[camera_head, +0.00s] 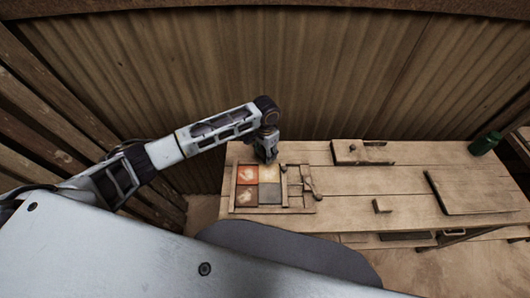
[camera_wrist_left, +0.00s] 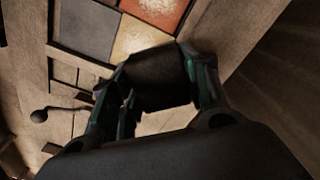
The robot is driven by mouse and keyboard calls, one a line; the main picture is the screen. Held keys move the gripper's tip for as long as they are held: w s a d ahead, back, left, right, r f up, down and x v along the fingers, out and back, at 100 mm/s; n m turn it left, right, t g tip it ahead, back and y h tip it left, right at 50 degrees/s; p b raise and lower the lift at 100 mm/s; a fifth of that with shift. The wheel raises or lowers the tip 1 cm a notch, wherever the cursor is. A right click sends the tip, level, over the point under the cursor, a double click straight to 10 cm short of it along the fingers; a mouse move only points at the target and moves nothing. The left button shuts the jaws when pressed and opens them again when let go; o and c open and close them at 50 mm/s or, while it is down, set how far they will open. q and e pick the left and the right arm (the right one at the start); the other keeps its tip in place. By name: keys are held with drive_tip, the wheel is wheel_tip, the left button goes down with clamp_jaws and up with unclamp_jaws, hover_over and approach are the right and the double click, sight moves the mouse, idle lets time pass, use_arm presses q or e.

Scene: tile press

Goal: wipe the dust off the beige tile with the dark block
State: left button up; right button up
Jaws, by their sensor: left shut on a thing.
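The beige tile (camera_head: 269,174) is at the back right of a square of tiles in a wooden frame. In the left wrist view the beige tile (camera_wrist_left: 137,36) shows pale, whitish speckles of dust. The dark block (camera_wrist_left: 158,78) sits between the fingers of my left gripper (camera_wrist_left: 160,85), which is shut on it. In the head view my left gripper (camera_head: 268,156) points down at the back edge of the beige tile. The block hides part of the tile; whether they touch I cannot tell. My right gripper is not in view.
A wooden block (camera_head: 362,152), a board (camera_head: 480,192) and a green canister (camera_head: 485,143) stand farther right.

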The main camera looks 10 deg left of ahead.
use_arm(q)
drive_tip(key=m, duration=0.4)
drive_tip(key=shift+d, duration=0.1)
drive_tip(key=shift+m, duration=2.3)
